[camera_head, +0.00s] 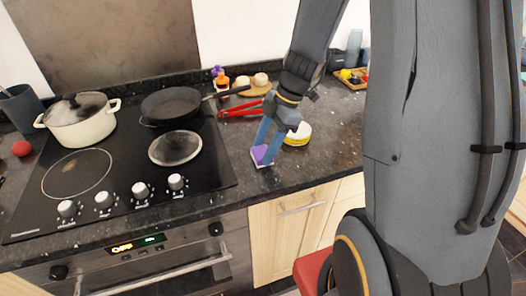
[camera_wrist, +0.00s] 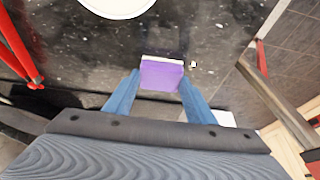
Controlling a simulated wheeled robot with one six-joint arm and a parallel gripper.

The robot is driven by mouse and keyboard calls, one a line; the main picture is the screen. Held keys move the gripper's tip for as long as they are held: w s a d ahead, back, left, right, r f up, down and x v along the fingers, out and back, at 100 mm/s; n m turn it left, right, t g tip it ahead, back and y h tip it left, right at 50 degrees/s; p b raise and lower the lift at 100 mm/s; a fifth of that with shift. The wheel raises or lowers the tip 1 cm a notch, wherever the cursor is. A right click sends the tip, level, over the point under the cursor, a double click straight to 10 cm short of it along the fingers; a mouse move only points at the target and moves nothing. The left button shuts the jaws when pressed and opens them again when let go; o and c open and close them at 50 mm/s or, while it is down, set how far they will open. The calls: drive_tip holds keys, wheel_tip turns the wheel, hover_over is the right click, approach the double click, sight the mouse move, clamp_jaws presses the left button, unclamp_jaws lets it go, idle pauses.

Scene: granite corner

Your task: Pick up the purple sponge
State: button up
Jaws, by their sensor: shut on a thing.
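The purple sponge (camera_head: 259,153) is a small block with a pale layer on one side. It is at the front of the dark counter, right of the hob. My gripper (camera_head: 262,152) has its two blue fingers down around it. In the wrist view the sponge (camera_wrist: 161,74) sits between the fingertips of my gripper (camera_wrist: 160,85), which are closed on its two sides. I cannot tell whether the sponge is touching the counter or slightly above it.
A yellow-and-white round tin (camera_head: 298,135) stands just right of my gripper. Red-handled tongs (camera_head: 240,110) lie behind. A black pan (camera_head: 172,104) and a white pot (camera_head: 80,122) are on the hob (camera_head: 120,205). The counter's front edge is close.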

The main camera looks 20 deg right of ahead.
sight(264, 151)
drive_tip(key=shift+r, duration=0.15)
wheel_tip(264, 151, up, 10)
drive_tip(key=b, duration=0.2)
idle(0.4)
drive_tip(key=shift+o, duration=1.3)
drive_tip(key=shift+c, duration=0.5)
